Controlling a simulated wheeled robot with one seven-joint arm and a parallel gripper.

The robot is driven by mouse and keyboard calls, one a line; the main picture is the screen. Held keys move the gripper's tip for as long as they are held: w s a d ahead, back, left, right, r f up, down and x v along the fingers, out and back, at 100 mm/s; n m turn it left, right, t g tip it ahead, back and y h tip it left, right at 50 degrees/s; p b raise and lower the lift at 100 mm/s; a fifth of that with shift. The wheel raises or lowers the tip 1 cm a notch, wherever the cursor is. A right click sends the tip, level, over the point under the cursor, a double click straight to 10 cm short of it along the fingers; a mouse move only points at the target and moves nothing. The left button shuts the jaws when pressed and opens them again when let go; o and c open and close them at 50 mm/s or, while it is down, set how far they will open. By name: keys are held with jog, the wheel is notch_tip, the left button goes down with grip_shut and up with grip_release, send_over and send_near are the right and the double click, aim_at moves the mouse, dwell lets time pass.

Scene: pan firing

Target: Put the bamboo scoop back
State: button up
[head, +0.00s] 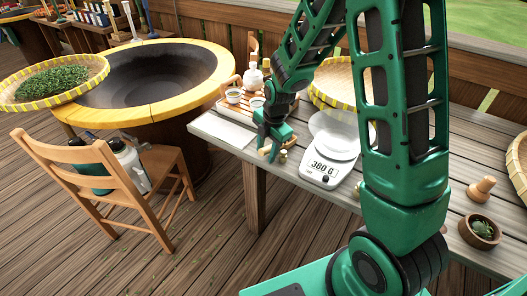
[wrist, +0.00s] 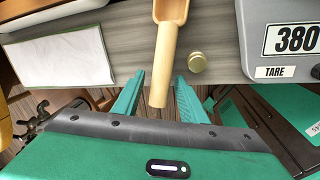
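The bamboo scoop (wrist: 164,55) shows in the wrist view, with its bowl at the top edge and its light wooden handle pointing toward me. The handle end lies between the two green fingers of my gripper (wrist: 159,88). The fingers are apart, with a visible gap on each side of the handle, so my gripper is open. In the head view my gripper (head: 270,148) is low at the front edge of the grey wooden table (head: 222,131). There the scoop is mostly hidden by my gripper, with a bit of tan wood showing.
A white scale (head: 322,168) reading 380 stands right of my gripper. A small brass-coloured knob (wrist: 197,62) is close by the scoop. A white sheet (wrist: 62,55) lies to the left. A wooden tray (head: 224,106) with cups is behind. A chair (head: 110,190) stands left.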

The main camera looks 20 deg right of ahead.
notch_tip(320, 180, up, 10)
jog(key=s, duration=0.2)
jog(key=shift+d+r, duration=0.25)
jog(key=shift+d, duration=0.2)
jog(key=s+d+r+m, duration=0.4)
jog(key=s+d+m, duration=0.4)
jog(key=s+d+r+m+g, duration=0.1)
jog(key=s+d+m, duration=0.2)
jog(key=s+m, duration=0.7)
jog(key=s+d+r+m+g, duration=0.1)
jog(key=s+d+r+m, duration=0.1)
jog(key=s+m, duration=0.8)
jog(key=shift+s+d+r+m+h, duration=0.3)
jog(key=shift+s+d, duration=0.6)
jog(key=shift+s, duration=0.1)
jog(key=shift+c, duration=1)
